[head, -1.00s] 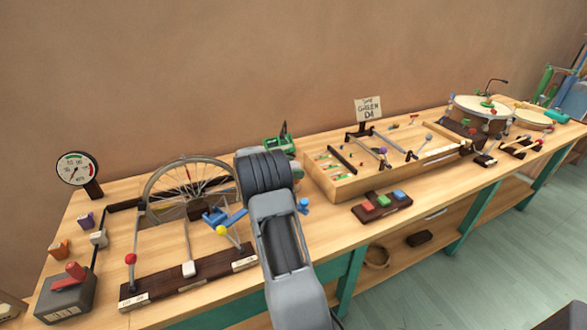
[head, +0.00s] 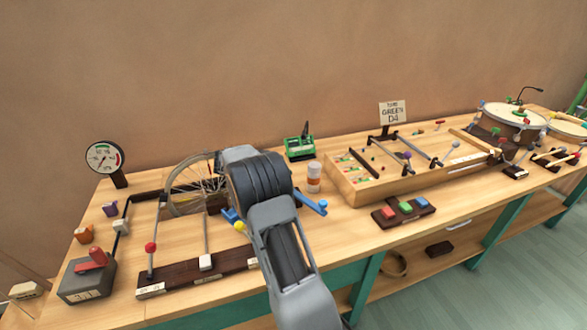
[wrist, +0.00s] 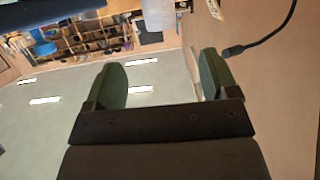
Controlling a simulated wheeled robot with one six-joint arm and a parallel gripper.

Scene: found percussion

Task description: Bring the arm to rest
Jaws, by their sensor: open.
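My arm rises from the bottom of the head view and bends over the bench in front of the spoked wheel (head: 190,190). My gripper shows in the wrist view (wrist: 165,85), with its two dark green fingers wide apart and nothing between them. Through the fingers I see pale floor, a tan wall and far shelves, tilted in the picture. In the head view the gripper is mostly hidden behind my arm; blue parts show on both sides of the arm.
The wooden bench (head: 345,222) holds a dial gauge (head: 104,157), a grey box with a red lever (head: 88,276), a white-and-orange bottle (head: 314,177), a green device (head: 300,146), a wooden tray instrument (head: 372,188), a colored button block (head: 404,210) and a drum (head: 508,122). A black cable (wrist: 275,38) shows in the wrist view.

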